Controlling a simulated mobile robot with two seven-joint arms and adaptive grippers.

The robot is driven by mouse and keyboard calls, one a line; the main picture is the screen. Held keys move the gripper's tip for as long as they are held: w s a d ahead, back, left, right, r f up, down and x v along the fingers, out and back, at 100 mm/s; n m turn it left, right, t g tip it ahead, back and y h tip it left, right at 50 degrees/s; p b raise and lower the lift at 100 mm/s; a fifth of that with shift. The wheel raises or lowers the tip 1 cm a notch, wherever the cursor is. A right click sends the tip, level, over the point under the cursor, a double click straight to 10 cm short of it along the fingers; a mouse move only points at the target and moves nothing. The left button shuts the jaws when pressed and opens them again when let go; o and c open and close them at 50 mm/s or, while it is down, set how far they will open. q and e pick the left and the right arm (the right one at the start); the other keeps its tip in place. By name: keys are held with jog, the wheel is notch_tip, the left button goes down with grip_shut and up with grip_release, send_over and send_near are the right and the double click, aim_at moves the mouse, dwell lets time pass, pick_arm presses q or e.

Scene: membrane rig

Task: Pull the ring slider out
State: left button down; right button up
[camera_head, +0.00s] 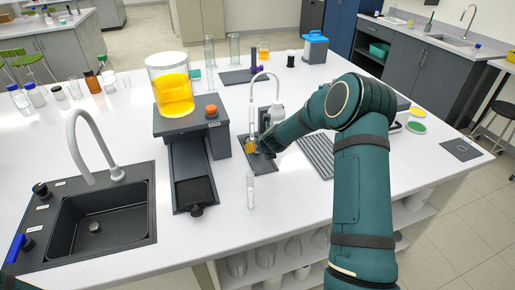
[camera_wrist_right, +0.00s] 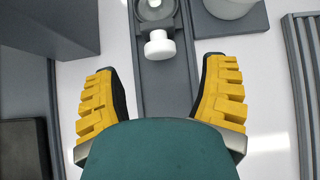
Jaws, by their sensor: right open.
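My right gripper (camera_wrist_right: 160,72) is open, with yellow ridged fingers set wide apart. In the right wrist view a white knob (camera_wrist_right: 158,46) lies between and slightly beyond the fingertips, touching neither. It joins a grey part with a round ring-like piece (camera_wrist_right: 154,10), cut off by the top edge, over a dark grey track (camera_wrist_right: 166,90). I take this to be the ring slider. In the head view my right gripper (camera_head: 254,146) is low over the dark base of the membrane rig (camera_head: 265,163) and hides the knob. My left gripper is not in view.
A dark stand (camera_head: 187,122) holding a beaker of yellow liquid (camera_head: 173,92) is left of the gripper. A clear tube (camera_head: 251,192) stands near the front edge. A ribbed grey plate (camera_head: 318,153) lies to the right. A sink (camera_head: 95,222) is at left.

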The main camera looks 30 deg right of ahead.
aim_at(258, 152)
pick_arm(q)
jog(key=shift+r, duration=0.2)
pick_arm(e)
jog(key=shift+x, duration=3.15)
jog(key=shift+c, duration=0.2)
